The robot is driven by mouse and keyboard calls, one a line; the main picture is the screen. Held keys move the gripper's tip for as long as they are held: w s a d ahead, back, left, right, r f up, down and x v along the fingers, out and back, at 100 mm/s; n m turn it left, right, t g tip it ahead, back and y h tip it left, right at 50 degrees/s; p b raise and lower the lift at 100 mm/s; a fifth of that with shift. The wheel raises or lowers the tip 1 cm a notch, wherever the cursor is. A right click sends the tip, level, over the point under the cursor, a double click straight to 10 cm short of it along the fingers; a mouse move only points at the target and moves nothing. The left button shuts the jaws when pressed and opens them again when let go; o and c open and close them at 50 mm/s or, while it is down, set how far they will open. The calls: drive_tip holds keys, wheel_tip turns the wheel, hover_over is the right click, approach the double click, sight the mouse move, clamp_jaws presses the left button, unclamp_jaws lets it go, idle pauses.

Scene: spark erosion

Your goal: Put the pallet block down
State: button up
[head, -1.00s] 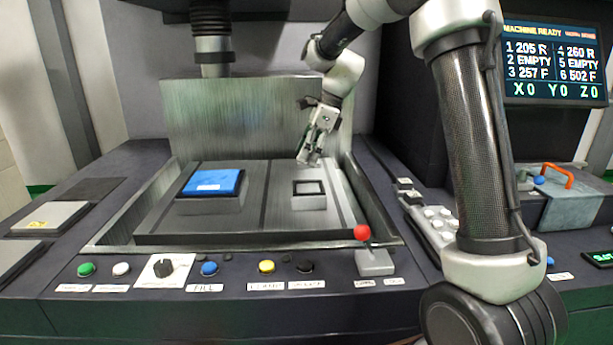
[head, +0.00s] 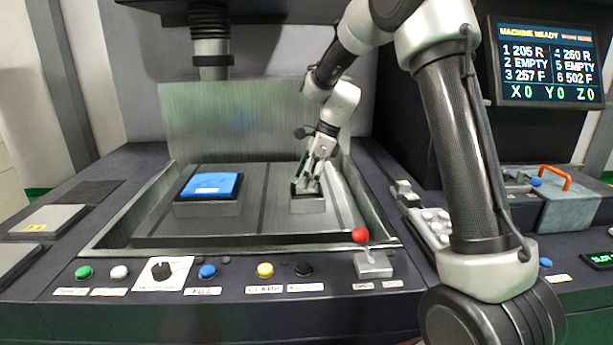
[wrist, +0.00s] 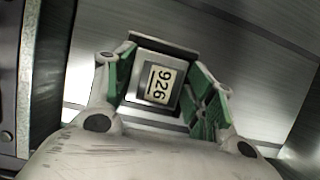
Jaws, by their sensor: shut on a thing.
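The pallet block (wrist: 140,92) is a grey metal block with a pale label reading 926 on its top, seen in the wrist view. My gripper (wrist: 160,78) is shut on it, with a green-padded finger on either side. In the head view my gripper (head: 311,182) points down into the small dark-framed square holder (head: 309,206) on the right part of the machine table. There the fingers largely hide the block. It looks inside or just over the frame; I cannot tell whether it rests on the bottom.
A blue-topped block (head: 210,185) stands on the left part of the grooved machine table (head: 258,222). A tank rim surrounds the table. A red-knobbed lever (head: 361,236) stands at the front right, and a dark machine head (head: 210,40) hangs above the back left.

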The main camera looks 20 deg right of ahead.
drive_tip(key=shift+f, duration=0.2)
drive_tip(key=o, duration=1.5)
drive_tip(key=shift+r, duration=0.1)
drive_tip(key=shift+r, duration=0.35)
drive_tip(key=v, duration=1.2)
drive_tip(key=shift+r, duration=0.25)
drive_tip(key=s+d+r+n+t+h, duration=0.1)
drive_tip(key=s+d+r+n, duration=0.15)
drive_tip(key=s, duration=0.35)
drive_tip(key=s+d+r+n+h, duration=0.1)
drive_tip(key=s+n, duration=0.2)
drive_tip(key=s, duration=0.2)
drive_tip(key=s+d+f+n+t+h, duration=0.1)
drive_tip(key=s+d+n, duration=0.1)
drive_tip(key=s+n, duration=0.3)
drive_tip(key=s+d+f+n, duration=0.2)
drive_tip(key=s+n, duration=0.2)
drive_tip(key=s, duration=0.6)
drive_tip(key=s+d+f+n+t+h, duration=0.1)
drive_tip(key=s+d+n, duration=0.1)
drive_tip(key=s+n, duration=0.3)
drive_tip(key=s, duration=0.3)
drive_tip(key=shift+d+f+n+t+h, duration=0.25)
drive_tip(key=shift+d+n+t+h, duration=0.05)
drive_tip(key=shift+d+n, duration=0.05)
